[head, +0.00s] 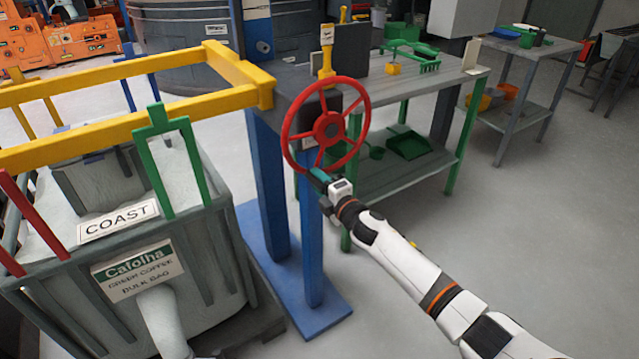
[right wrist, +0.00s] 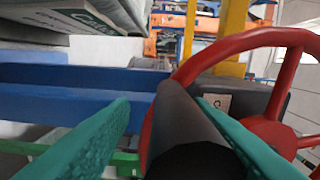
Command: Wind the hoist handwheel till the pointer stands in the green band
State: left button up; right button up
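The red handwheel (head: 327,127) stands upright on a blue post (head: 312,235). My right gripper (head: 319,178) is at the wheel's lower left rim. In the right wrist view, its two teal fingers (right wrist: 163,103) are spread either side of a dark grey handle (right wrist: 187,125), with a visible gap on the left side. The red rim (right wrist: 205,58) shows just beyond it. A yellow upright with a small white plate (head: 327,38) stands above the wheel; I cannot make out a pointer or green band. My left gripper is out of view.
A yellow rail frame (head: 100,142) and a bulk bag labelled COAST (head: 118,221) stand at left. A bench (head: 430,82) with green tools stands behind the wheel, with a green dustpan (head: 408,143) on its lower shelf. The floor at right is clear.

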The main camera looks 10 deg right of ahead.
jog(key=shift+a+r, duration=0.1)
jog(key=shift+s, duration=0.25)
jog(key=v, duration=1.1)
jog(key=shift+s+d, duration=0.2)
jog(key=shift+s, duration=0.1)
